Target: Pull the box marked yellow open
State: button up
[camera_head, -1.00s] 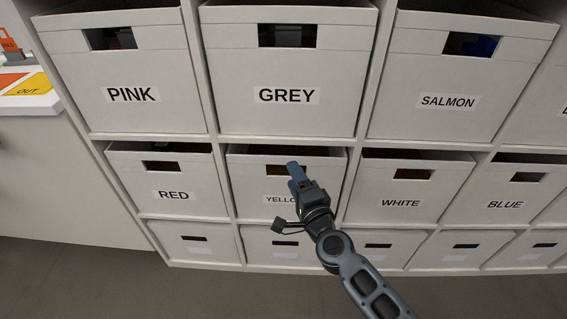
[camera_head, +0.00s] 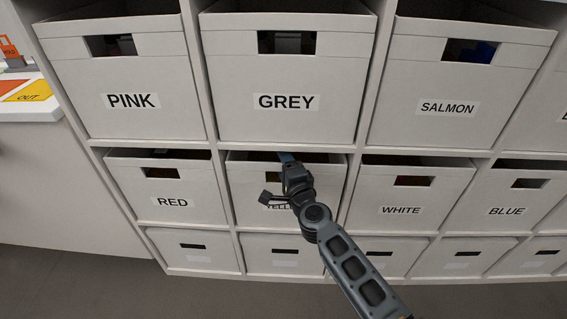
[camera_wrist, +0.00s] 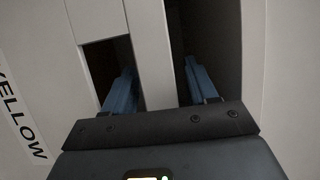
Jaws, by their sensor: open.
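The box marked yellow (camera_head: 242,190) sits in the middle row of the shelf, between the red and white boxes. My arm covers part of its label in the head view. In the wrist view its front (camera_wrist: 45,65) fills the left side, with the label sideways. My gripper (camera_wrist: 160,85) is open, its blue fingers on either side of the box's top front strip (camera_wrist: 150,50). One finger is at the dark handle hole, the other in the dark gap behind the strip. Whether the fingers touch the strip cannot be told.
The grey box (camera_head: 285,85) is directly above, the red box (camera_head: 165,190) to the left and the white box (camera_head: 405,205) to the right. Smaller boxes (camera_head: 275,255) stand below. A white table (camera_head: 30,108) is at far left.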

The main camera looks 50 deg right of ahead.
grip_shut()
dwell(0.4)
jog(key=shift+s+a, duration=0.1)
jog(key=s+a+p, duration=0.3)
jog(key=s+a, duration=0.9)
jog(key=a, duration=0.3)
jog(key=shift+a, duration=0.25)
grip_release()
jog(key=shift+s, duration=0.1)
